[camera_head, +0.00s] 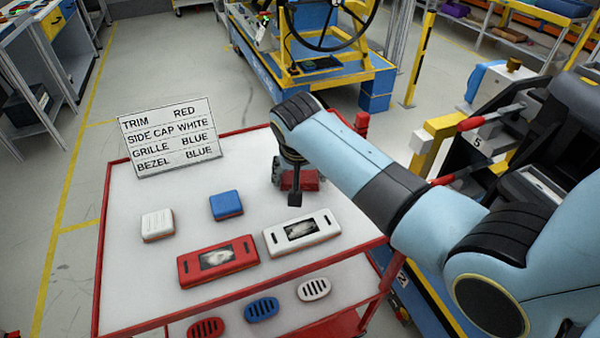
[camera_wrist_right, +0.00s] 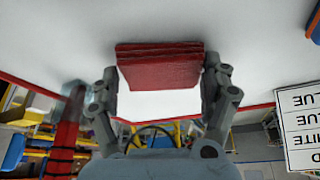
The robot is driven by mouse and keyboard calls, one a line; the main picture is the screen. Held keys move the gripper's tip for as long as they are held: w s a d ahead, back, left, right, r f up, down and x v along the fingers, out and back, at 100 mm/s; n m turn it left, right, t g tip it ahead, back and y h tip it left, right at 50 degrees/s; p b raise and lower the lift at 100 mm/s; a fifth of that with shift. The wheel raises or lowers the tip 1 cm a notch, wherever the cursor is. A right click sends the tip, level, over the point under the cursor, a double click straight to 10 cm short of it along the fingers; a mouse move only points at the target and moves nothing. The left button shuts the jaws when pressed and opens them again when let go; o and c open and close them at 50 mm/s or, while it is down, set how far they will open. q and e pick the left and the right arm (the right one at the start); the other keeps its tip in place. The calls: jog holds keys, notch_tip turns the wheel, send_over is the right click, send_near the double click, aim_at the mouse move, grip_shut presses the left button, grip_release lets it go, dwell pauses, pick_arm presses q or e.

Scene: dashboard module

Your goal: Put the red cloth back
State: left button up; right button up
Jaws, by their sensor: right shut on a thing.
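The red cloth (camera_head: 300,180) is a folded, layered dark red block at the back right of the white-topped cart (camera_head: 205,205). My right gripper (camera_head: 291,182) reaches down over the cart and is shut on it. In the right wrist view the cloth (camera_wrist_right: 160,68) sits between the two fingertips (camera_wrist_right: 160,82), with its layered edge showing. I cannot tell whether the cloth touches the cart top or hangs just above it. My arm and gripper hide part of it in the head view. My left gripper is not in view.
A sign (camera_head: 170,136) stands at the cart's back left. A white block (camera_head: 157,225), blue block (camera_head: 227,205), red panel (camera_head: 217,261) and white panel (camera_head: 302,232) lie on top. Slotted pieces (camera_head: 262,309) lie on a lower level. A steering-wheel stand (camera_head: 310,70) is behind.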

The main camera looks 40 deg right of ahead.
jog(key=o, duration=1)
jog(key=shift+o, duration=0.2)
jog(key=v, duration=1.2)
jog(key=shift+d, duration=0.1)
